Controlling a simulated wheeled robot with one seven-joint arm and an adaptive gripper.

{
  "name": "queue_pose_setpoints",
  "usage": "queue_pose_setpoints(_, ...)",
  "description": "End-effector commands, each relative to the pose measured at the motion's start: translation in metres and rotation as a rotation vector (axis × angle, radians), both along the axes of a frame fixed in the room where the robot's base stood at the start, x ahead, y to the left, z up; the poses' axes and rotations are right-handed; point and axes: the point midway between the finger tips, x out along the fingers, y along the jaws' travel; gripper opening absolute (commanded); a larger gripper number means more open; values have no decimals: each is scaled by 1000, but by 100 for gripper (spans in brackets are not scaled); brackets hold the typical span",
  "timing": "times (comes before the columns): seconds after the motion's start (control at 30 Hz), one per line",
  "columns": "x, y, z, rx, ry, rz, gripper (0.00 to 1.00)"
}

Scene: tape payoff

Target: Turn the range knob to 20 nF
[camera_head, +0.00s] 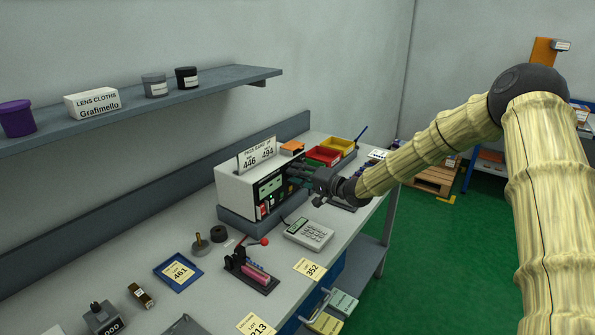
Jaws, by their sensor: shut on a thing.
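The white meter box (237,188) stands on the bench, with a dark front panel and a small screen (270,185) facing right. A card on its top reads "PASS BAND 446 494". My gripper (293,174) is at the right part of the front panel, with its fingers shut on what appears to be the range knob. The fingers hide the knob, so its pointer and setting cannot be read. The text on the screen is too small to read.
A calculator-like keypad (308,233) lies in front of the meter. A red-handled device (250,271), a blue tray (178,272) and yellow lot cards lie nearer. Red (323,155) and yellow (342,145) bins stand behind my gripper. A shelf (215,85) runs above the bench.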

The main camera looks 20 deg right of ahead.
Motion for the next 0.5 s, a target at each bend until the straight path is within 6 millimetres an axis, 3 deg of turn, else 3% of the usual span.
queue_pose_setpoints(0.5,1,-2,1,55,41,-3,2)
